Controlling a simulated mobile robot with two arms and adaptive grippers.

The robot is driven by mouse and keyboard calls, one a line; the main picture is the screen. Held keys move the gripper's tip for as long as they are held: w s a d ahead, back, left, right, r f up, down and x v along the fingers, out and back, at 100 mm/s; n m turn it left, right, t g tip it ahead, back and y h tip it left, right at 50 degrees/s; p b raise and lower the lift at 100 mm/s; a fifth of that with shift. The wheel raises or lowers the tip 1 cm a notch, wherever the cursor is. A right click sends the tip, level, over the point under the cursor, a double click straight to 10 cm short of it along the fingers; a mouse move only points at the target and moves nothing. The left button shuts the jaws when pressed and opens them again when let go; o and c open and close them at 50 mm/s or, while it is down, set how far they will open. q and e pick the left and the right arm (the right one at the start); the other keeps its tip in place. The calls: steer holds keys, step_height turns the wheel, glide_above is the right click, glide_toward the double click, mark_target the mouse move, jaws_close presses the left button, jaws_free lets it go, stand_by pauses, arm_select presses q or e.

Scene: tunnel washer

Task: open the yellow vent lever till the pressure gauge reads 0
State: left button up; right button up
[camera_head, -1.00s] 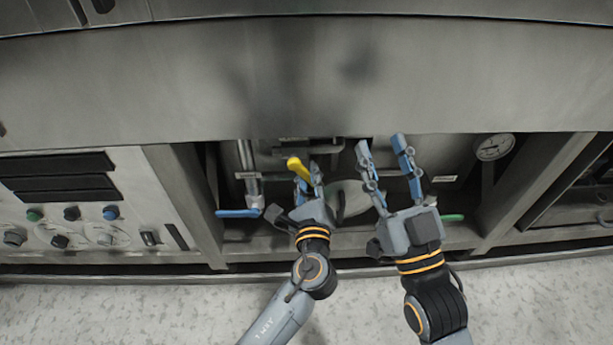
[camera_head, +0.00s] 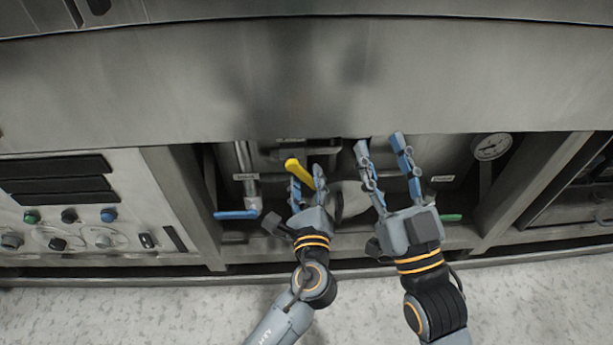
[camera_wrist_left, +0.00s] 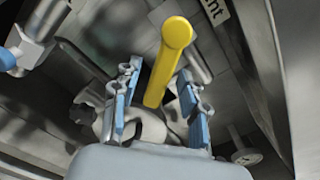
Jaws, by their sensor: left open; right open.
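The yellow vent lever (camera_head: 299,169) sits in the recess under the big steel panel. In the left wrist view the yellow lever (camera_wrist_left: 168,62) runs between the two blue-padded fingers of my left gripper (camera_wrist_left: 158,100), with gaps on both sides. My left gripper (camera_head: 307,184) is open at the lever in the head view. My right gripper (camera_head: 382,150) is open and empty, to the right of it. The round pressure gauge (camera_head: 491,147) is at the right of the recess; its reading is too small to tell.
A blue lever (camera_head: 236,214) on a vertical pipe (camera_head: 245,165) is left of my left gripper. A green handle (camera_head: 451,217) is right of my right gripper. A control panel (camera_head: 85,205) with knobs stands at the left. The steel panel (camera_head: 300,80) overhangs the recess.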

arm_select(q)
steer(key=s, duration=1)
steer(key=shift+s, duration=0.35)
